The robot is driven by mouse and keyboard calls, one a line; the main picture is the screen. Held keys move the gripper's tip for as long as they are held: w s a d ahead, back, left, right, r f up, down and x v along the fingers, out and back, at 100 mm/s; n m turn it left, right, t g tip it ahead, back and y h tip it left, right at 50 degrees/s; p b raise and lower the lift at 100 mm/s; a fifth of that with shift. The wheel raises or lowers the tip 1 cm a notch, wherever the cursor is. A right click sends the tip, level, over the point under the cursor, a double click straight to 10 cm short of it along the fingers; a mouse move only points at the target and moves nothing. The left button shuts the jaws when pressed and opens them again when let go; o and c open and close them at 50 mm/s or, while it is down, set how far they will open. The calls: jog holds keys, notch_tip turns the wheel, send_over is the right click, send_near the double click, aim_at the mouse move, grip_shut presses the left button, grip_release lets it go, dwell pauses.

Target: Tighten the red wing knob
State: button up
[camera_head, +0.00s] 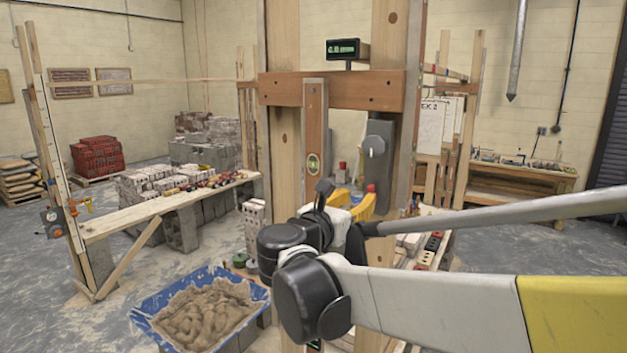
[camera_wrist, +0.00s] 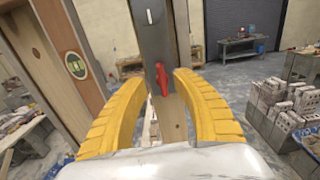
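The red wing knob (camera_wrist: 162,79) stands upright on a grey metal plate (camera_wrist: 158,45) in the wrist view, below a white mark. In the head view the knob (camera_head: 371,188) is a small red spot just above my yellow fingers, on the lower part of the grey plate (camera_head: 381,130). My gripper (camera_wrist: 161,75) is open, with one curved yellow finger on each side of the knob in the picture. I cannot tell whether the fingertips reach its depth. No contact shows. In the head view my gripper (camera_head: 353,203) is partly hidden by my arm.
Wooden posts and a crossbeam (camera_head: 340,90) frame the plate, with a small green-lit display (camera_head: 347,48) above. A level with a green vial (camera_wrist: 76,66) is at left in the wrist view. A blue mortar tub (camera_head: 160,300) stands low left. Brick stacks (camera_wrist: 285,105) are at right.

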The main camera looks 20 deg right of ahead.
aim_at(369, 190)
jog(key=p+x, duration=0.1)
jog(key=x, duration=0.7)
grip_shut()
